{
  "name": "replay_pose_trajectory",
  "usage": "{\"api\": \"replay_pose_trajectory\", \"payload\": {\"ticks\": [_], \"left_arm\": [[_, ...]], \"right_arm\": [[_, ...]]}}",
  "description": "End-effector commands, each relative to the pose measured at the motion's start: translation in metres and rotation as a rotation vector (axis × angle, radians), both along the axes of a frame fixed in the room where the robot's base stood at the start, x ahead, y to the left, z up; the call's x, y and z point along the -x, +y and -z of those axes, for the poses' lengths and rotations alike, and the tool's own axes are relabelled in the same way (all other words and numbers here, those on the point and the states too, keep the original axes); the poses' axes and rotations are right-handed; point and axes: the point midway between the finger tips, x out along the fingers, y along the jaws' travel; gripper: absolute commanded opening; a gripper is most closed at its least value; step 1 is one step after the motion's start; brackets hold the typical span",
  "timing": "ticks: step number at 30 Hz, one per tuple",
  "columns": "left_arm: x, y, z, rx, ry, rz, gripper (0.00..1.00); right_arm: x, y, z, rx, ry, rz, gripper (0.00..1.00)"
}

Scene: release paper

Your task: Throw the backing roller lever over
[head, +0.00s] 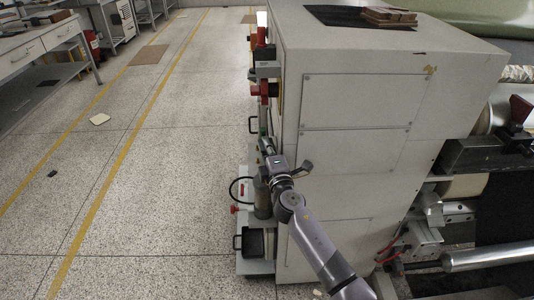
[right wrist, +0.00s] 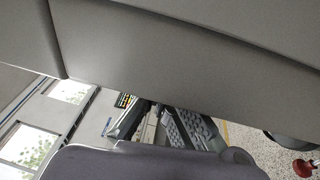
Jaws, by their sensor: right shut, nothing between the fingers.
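The white machine cabinet (head: 355,130) fills the middle of the head view. Red-handled parts (head: 265,90) stick out from its left side, and a smaller red knob (head: 236,209) sits lower down. I cannot tell which of these is the backing roller lever. My right gripper (head: 267,147) is shut and empty at the cabinet's left side, below the upper red parts. Contact with anything there cannot be made out. In the right wrist view a dark ridged finger (right wrist: 188,128) shows, and a red knob (right wrist: 303,168) stands apart from it at the lower right. My left gripper is out of view.
Dark handles (head: 254,242) and a curved black hose (head: 238,189) project low on the cabinet's left side. Rollers and a metal bar (head: 490,256) lie at the right. The speckled floor (head: 160,180) on the left is mostly clear, with a workbench (head: 35,50) beyond.

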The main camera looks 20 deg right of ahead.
Motion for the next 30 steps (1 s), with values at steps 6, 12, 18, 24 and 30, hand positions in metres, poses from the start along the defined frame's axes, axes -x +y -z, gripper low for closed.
{"api": "replay_pose_trajectory", "payload": {"ticks": [6,12,18,24,30], "left_arm": [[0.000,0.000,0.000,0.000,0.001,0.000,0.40],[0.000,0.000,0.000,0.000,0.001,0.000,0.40],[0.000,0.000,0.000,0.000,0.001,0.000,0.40],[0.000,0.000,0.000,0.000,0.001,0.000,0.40],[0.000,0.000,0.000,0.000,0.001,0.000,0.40]], "right_arm": [[0.011,0.001,0.002,-0.001,0.001,0.000,0.00],[0.049,0.004,0.007,-0.001,0.002,-0.001,0.00],[0.090,0.008,0.011,-0.001,0.002,0.000,0.00],[0.114,0.010,0.013,-0.002,0.001,0.000,0.00],[0.119,0.010,0.013,0.000,0.000,0.000,0.00]]}}
